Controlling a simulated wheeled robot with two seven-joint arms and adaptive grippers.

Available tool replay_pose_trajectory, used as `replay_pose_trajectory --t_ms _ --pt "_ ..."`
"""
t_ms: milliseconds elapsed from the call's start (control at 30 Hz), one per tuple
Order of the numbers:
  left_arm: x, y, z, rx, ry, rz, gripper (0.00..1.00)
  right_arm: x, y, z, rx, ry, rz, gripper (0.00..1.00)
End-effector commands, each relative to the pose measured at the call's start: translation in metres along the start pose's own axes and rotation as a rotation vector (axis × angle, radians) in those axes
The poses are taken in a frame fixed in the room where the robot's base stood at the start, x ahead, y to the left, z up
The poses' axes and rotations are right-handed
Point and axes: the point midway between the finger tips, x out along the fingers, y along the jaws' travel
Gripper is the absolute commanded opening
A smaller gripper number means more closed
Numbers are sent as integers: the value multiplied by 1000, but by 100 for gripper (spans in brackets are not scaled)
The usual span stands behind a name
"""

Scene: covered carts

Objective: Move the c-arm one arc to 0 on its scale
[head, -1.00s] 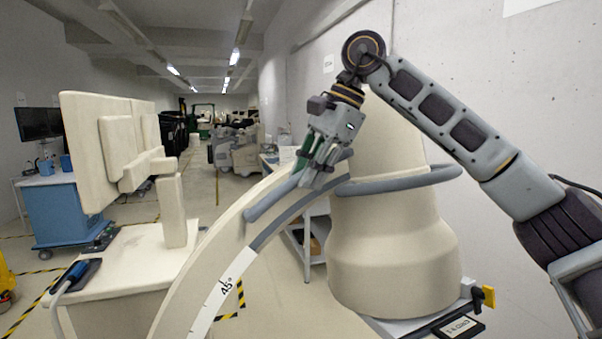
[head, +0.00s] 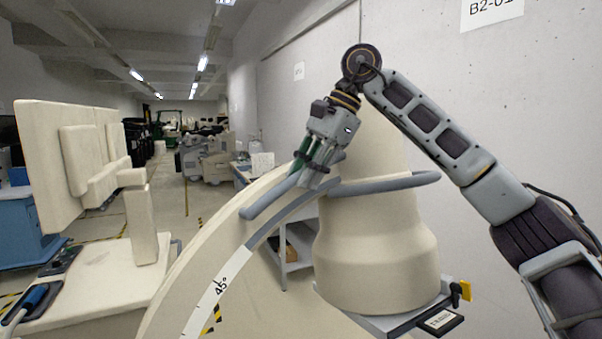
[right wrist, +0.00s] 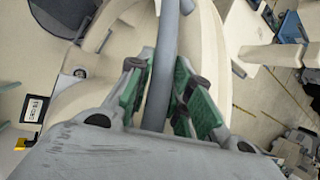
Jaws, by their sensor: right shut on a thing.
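The c-arm's cream arc (head: 215,232) curves up from the bottom of the head view toward the cream column (head: 375,245). A white scale strip on it (head: 208,300) carries a "45°" mark. A grey handle bar (head: 268,200) runs along the arc. My right gripper (head: 312,180) is shut on this bar near the arc's upper part. In the right wrist view the bar (right wrist: 163,70) passes between the green-padded fingers (right wrist: 165,95). The scale's 0 and any pointer cannot be made out. My left gripper is not in view.
A cream monitor stand (head: 140,225) with screens (head: 85,155) stands at the left. A blue cart (head: 30,225) is behind it. A grey shelf (head: 290,255) stands behind the arc.

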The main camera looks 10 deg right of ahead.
Motion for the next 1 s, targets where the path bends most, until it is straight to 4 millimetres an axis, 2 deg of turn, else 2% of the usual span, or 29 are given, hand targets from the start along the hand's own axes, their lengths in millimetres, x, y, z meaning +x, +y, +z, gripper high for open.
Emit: replay_pose_trajectory --t_ms 233,267,300,733,1000 --pt "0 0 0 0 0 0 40 -3 -1 -1 6 -3 -10 0" --pt "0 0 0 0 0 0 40 -3 -1 -1 6 -3 -9 25" --pt "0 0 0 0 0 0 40 -3 -1 -1 6 -3 -8 30" --pt "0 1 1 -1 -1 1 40 -2 0 0 1 -2 -1 31" --pt "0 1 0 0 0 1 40 -12 0 0 0 -2 0 31"
